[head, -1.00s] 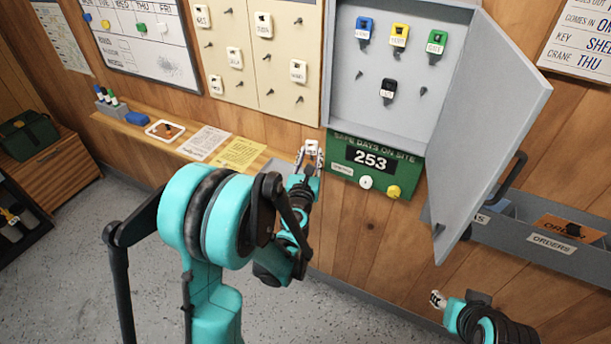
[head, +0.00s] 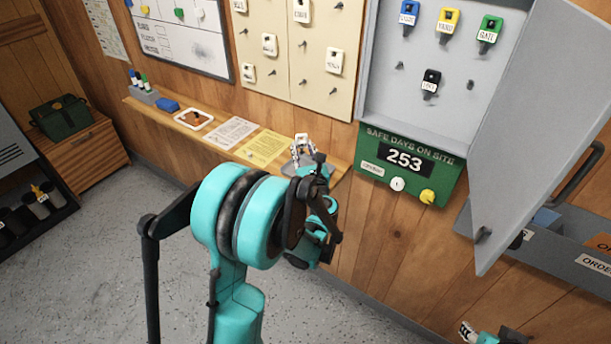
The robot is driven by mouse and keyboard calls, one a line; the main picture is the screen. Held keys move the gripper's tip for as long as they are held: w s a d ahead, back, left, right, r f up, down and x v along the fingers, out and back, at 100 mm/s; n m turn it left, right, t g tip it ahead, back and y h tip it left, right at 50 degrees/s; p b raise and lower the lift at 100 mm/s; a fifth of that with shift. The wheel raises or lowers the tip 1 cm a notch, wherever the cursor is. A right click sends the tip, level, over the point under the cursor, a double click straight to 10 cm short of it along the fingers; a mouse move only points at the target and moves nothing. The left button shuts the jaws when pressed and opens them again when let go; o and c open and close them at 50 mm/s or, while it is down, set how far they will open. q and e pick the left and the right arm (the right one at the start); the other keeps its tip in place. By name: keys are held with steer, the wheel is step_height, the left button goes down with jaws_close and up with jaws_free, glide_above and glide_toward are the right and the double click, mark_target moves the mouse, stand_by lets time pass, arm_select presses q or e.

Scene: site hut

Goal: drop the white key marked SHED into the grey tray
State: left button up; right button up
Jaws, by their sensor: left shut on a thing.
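My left gripper (head: 302,145) is shut on a small white thing (head: 301,139), which looks like the white key. Its SHED marking cannot be read, and the fingers hide most of it. The gripper is over the right part of the wooden shelf, at the grey tray (head: 286,169). The gripper and my arm cover much of the tray, so its inside hardly shows. I cannot tell the height of the key above it. My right gripper (head: 466,331) is at the bottom edge, low and away from the shelf; its finger opening is too small to judge.
The green safe-days board (head: 408,163) hangs right of my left gripper. Above it is an open grey key cabinet (head: 400,95) with its door swung right.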

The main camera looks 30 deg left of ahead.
arm_select(q)
step_height(320, 180, down, 4)
steer(key=b, duration=0.2)
steer(key=shift+f+b, duration=0.15)
steer(key=shift+b, duration=0.2)
steer(key=o, duration=1.1)
steer(key=shift+c, duration=0.2)
steer(key=v, duration=1.2)
